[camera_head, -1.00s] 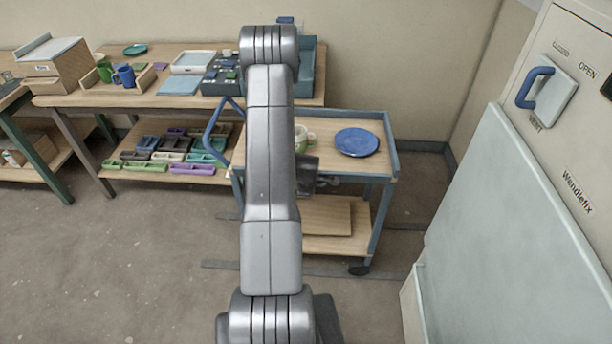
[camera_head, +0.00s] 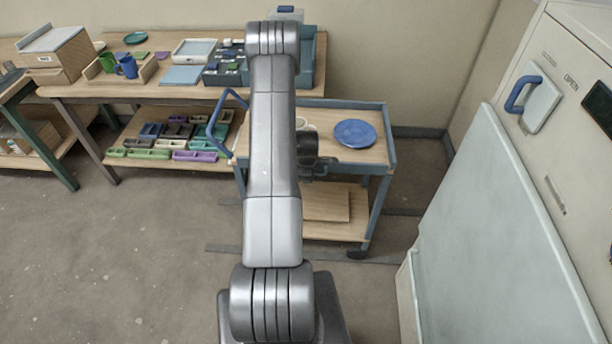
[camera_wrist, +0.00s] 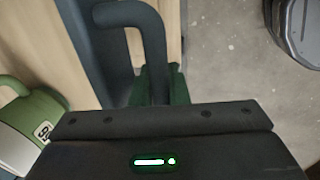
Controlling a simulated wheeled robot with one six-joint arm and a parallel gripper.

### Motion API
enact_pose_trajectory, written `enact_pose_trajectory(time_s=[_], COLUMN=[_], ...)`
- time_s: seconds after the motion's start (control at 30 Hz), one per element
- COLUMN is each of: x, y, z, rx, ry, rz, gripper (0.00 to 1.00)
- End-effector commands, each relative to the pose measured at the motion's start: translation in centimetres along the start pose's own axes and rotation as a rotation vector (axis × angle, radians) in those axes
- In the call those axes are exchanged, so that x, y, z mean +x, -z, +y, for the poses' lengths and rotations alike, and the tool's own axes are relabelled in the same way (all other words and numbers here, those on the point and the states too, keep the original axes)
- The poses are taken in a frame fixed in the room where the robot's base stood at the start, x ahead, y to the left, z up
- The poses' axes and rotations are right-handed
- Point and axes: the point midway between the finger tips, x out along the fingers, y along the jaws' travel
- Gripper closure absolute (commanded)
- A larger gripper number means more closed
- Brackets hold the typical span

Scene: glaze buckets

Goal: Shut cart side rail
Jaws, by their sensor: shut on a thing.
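The cart (camera_head: 388,155) stands ahead of me, with a blue-grey frame and wooden shelves. In the wrist view, a blue-grey strip along the cart's edge (camera_wrist: 92,45) carries a dark curved handle (camera_wrist: 146,25); this appears to be the side rail. My gripper (camera_wrist: 158,86) is shut on this handle, its dark green fingers on either side of the bar. I cannot tell the rail's angle.
A blue plate (camera_head: 355,133) lies on the cart top. A blue push handle (camera_head: 222,122) rises at the cart's left end. A large pale cabinet (camera_head: 500,240) stands at right. Floor is clear at left.

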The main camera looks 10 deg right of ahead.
Motion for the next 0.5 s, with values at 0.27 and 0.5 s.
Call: enact_pose_trajectory(time_s=[0.27, 0.5], x=[-0.05, -0.16], y=[0.01, 0.03], z=[0.07, 0.05], rx=[0.002, 0.003], ry=[0.056, 0.069], rz=[0.002, 0.004], gripper=[1.00, 1.00])
